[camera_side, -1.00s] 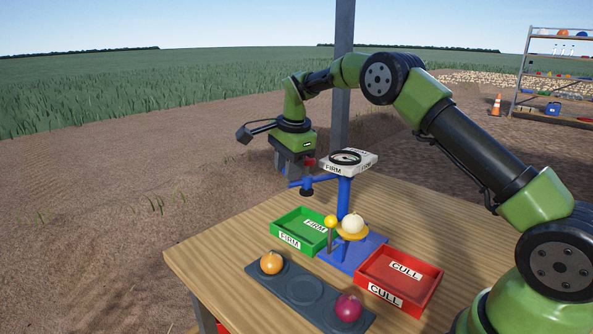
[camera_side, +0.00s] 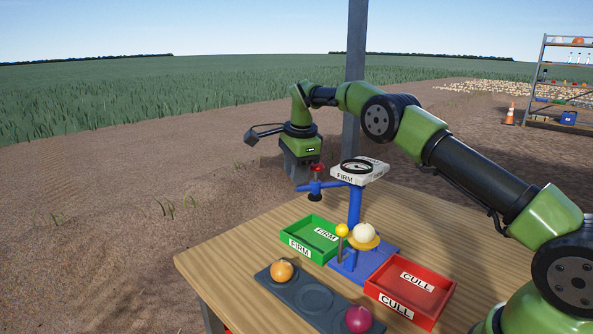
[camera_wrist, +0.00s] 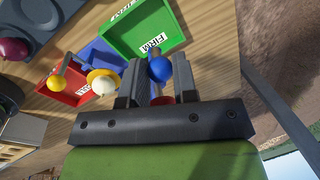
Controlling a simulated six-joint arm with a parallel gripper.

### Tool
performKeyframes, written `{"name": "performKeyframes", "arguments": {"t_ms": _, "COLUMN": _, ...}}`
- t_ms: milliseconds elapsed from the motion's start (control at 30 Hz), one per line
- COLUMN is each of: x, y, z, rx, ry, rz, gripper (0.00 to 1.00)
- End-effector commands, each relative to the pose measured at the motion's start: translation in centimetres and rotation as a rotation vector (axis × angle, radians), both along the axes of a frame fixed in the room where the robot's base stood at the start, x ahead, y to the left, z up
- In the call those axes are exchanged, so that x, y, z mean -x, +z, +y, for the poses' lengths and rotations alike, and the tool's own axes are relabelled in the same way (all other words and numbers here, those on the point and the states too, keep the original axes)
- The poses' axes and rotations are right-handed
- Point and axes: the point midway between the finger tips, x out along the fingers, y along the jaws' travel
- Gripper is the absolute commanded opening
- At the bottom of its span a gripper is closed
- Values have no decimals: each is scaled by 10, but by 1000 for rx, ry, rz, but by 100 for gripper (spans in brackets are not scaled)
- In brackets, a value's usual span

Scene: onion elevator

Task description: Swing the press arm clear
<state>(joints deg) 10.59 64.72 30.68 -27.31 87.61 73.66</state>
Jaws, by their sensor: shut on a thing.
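The blue press arm (camera_side: 333,185) reaches left from its blue post (camera_side: 354,208), with a red knob (camera_side: 317,168) above and a dark plunger (camera_side: 315,196) below. My gripper (camera_side: 300,178) is shut on the outer part of the press arm. The wrist view shows the blue arm end (camera_wrist: 158,68) between the fingers, with a bit of red close behind. The exact contact is hidden. A white onion (camera_side: 364,233) sits on the yellow cup (camera_side: 364,244) beside the post, to the right of the plunger and clear of it.
A round dial (camera_side: 357,166) tops the post. The green FIRM tray (camera_side: 296,250) is left of the stand and the red CULL tray (camera_side: 442,300) right. A dark tray (camera_side: 315,298) in front holds an orange onion (camera_side: 282,271) and a purple one (camera_side: 358,319). A yellow ball (camera_side: 342,230) stands near the cup.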

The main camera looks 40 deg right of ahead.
Motion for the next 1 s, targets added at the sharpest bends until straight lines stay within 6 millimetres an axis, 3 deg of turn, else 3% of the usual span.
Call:
{"name": "performKeyframes", "arguments": {"t_ms": 67, "x": 0, "y": -1, "z": -1, "rx": 1, "ry": -1, "rz": 2, "gripper": 0}}
{"name": "performKeyframes", "arguments": {"t_ms": 100, "x": 0, "y": -1, "z": -1, "rx": 1, "ry": -1, "rz": 2, "gripper": 31}}
{"name": "performKeyframes", "arguments": {"t_ms": 200, "x": 0, "y": 0, "z": -1, "rx": 2, "ry": 0, "rz": 2, "gripper": 51}}
{"name": "performKeyframes", "arguments": {"t_ms": 567, "x": 1, "y": 7, "z": 0, "rx": 2, "ry": 1, "rz": -1, "gripper": 51}}
{"name": "performKeyframes", "arguments": {"t_ms": 800, "x": 8, "y": 50, "z": 3, "rx": 2, "ry": 0, "rz": -7, "gripper": 51}}
{"name": "performKeyframes", "arguments": {"t_ms": 1000, "x": 11, "y": 64, "z": 3, "rx": 4, "ry": 1, "rz": -1, "gripper": 51}}
